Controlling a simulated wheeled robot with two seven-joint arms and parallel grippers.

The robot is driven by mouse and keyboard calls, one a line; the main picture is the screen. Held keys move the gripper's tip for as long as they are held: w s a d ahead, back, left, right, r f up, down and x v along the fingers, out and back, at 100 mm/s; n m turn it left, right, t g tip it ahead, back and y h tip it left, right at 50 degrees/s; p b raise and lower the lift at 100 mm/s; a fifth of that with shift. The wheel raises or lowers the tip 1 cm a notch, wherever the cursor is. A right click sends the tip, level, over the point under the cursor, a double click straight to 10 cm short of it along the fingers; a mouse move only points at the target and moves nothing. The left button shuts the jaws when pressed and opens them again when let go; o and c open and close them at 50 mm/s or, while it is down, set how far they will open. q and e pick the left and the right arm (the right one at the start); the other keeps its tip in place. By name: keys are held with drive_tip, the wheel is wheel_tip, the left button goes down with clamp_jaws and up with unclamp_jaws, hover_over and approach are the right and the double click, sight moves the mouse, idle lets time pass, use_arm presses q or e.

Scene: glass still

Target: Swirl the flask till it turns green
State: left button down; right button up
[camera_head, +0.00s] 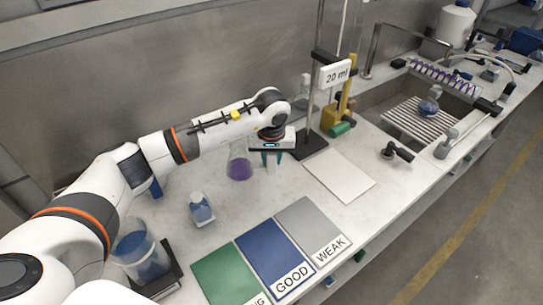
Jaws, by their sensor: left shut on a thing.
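The flask (239,169) is a clear conical one with purple liquid in the bottom. It appears to stand upright on the white bench, just left of my left gripper. My left gripper (272,160) points down with its dark teal fingertips close together. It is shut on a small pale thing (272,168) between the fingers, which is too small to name. The gripper body is close to the flask's neck and partly hides that area. I cannot tell whether they touch. My right gripper is not in view.
Green (226,277), blue "GOOD" (272,250) and grey "WEAK" (309,226) cards lie in front. A white tile (338,176) lies right of the gripper, near a stand with a "20 ml" sign (335,75). A small blue-liquid bottle (201,209) and a large beaker (140,252) stand left.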

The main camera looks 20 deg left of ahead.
sight(272, 170)
use_arm(q)
drive_tip(key=shift+f+b, duration=0.5)
drive_tip(key=shift+f, duration=0.05)
drive_tip(key=b+x, duration=0.2)
drive_tip(key=x, duration=0.1)
drive_tip(key=b+x, duration=0.1)
drive_tip(key=b, duration=0.1)
drive_tip(key=shift+s+f, duration=0.3)
drive_tip(key=shift+f, duration=0.15)
drive_tip(key=shift+d+f, duration=0.1)
drive_tip(key=shift+f+b, duration=0.45)
drive_tip(key=shift+b, duration=0.15)
drive_tip(key=c, duration=1.4)
unclamp_jaws()
drive_tip(key=shift+o, duration=0.2)
drive_tip(key=shift+d+b, duration=0.2)
drive_tip(key=shift+b, duration=0.1)
drive_tip(key=shift+r, duration=0.15)
drive_tip(key=shift+p+v, duration=0.65)
drive_tip(key=shift+v, duration=0.2)
